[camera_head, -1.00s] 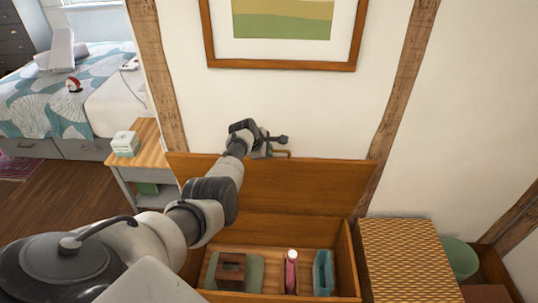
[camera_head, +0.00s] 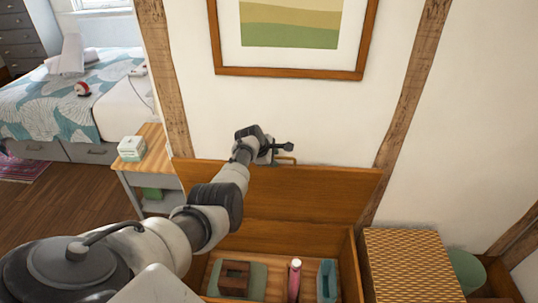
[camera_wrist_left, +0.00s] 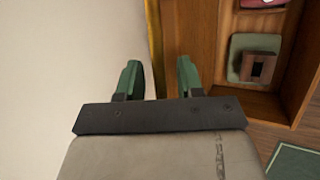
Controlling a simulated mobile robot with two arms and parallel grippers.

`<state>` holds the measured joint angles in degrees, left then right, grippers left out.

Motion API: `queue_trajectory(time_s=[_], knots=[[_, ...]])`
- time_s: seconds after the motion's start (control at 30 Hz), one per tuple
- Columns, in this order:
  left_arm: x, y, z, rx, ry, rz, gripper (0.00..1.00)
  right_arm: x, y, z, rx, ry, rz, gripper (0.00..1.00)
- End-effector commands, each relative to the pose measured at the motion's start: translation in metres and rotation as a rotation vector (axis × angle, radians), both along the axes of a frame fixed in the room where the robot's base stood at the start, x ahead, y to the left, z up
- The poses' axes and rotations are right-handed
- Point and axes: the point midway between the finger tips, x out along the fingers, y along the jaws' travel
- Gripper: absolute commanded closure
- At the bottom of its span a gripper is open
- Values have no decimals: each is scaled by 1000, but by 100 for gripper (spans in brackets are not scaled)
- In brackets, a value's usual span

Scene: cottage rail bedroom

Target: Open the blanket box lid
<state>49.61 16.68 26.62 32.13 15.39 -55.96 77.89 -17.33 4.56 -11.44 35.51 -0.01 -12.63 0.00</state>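The blanket box (camera_head: 352,270) is open, its wooden lid (camera_head: 310,192) standing up close to the wall. A brass handle (camera_head: 287,159) shows at the lid's top edge. My left gripper (camera_head: 286,148) is at that top edge, beside the handle. In the left wrist view the green-tipped fingers of my left gripper (camera_wrist_left: 158,76) are apart, with the lid's edge running between them and visible gaps beside it. The lid's face (camera_wrist_left: 190,30) and the box interior show to the right there. My right gripper is not in view.
Inside the box are a brown wooden block (camera_head: 234,277) on a green cloth (camera_head: 257,281), a pink bottle (camera_head: 294,279) and a teal item (camera_head: 327,280). A woven-topped chest (camera_head: 410,262) stands right; a nightstand (camera_head: 152,160) stands left. A picture (camera_head: 291,73) hangs above.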

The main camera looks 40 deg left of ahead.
Motion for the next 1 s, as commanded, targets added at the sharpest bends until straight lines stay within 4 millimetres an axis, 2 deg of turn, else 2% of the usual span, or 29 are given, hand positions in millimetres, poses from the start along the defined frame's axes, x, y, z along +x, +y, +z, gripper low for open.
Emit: queue_trajectory(time_s=[0.3, 0.8, 1.0], knots=[[-17, 2, 25, 1, -1, 0, 63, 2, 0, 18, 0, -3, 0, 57], [-54, 9, 75, 1, -2, 1, 63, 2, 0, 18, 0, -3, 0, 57], [-61, 10, 84, -1, 0, 1, 63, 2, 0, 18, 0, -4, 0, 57]])
